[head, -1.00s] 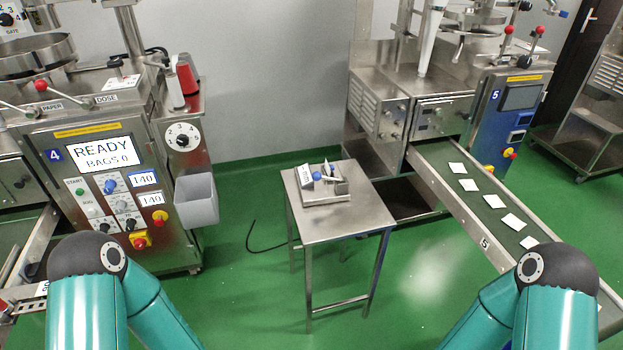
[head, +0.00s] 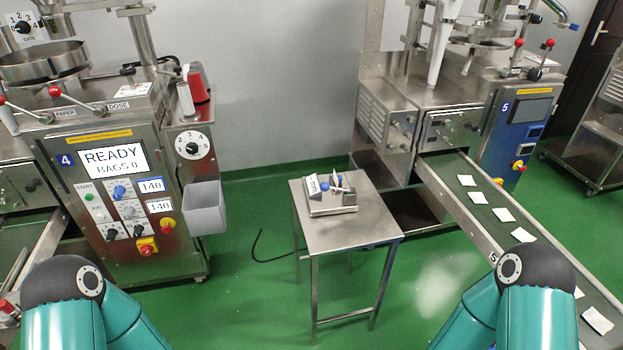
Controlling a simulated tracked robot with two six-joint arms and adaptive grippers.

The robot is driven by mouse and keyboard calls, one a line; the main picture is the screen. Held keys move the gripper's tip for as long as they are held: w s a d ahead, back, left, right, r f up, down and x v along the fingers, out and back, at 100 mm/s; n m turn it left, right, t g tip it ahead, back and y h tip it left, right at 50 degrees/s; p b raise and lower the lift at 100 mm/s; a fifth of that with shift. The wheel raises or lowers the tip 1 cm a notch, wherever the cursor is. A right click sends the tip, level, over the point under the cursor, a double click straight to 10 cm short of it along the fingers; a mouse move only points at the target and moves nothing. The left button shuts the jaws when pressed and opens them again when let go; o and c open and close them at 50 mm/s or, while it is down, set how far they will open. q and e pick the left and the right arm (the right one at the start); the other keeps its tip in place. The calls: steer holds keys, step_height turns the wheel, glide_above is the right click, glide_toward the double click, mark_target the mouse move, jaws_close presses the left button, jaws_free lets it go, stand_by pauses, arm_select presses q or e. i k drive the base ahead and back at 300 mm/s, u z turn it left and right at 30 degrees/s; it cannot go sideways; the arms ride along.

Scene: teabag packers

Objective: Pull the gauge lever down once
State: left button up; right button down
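A small metal gauge (head: 333,203) sits on top of the steel side table (head: 360,232) in the middle. It has a tilted white dial plate (head: 312,186) and a blue ball knob (head: 324,187), which looks like the end of its lever. A small light-coloured part stands beside the knob; its details are too small to tell. My two teal arms show at the bottom left and bottom right, well apart from the gauge. Neither gripper is in the picture.
Machine 4 (head: 100,215) stands at left, its screen (head: 112,160) reading READY, BAGS 0. A grey bin (head: 205,208) hangs on its side. Machine 5 (head: 440,125) stands at right with teabags on its conveyor (head: 470,205).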

mark_target(324, 187)
steer(key=u, duration=0.05)
steer(key=i, duration=1)
steer(key=z, duration=0.05)
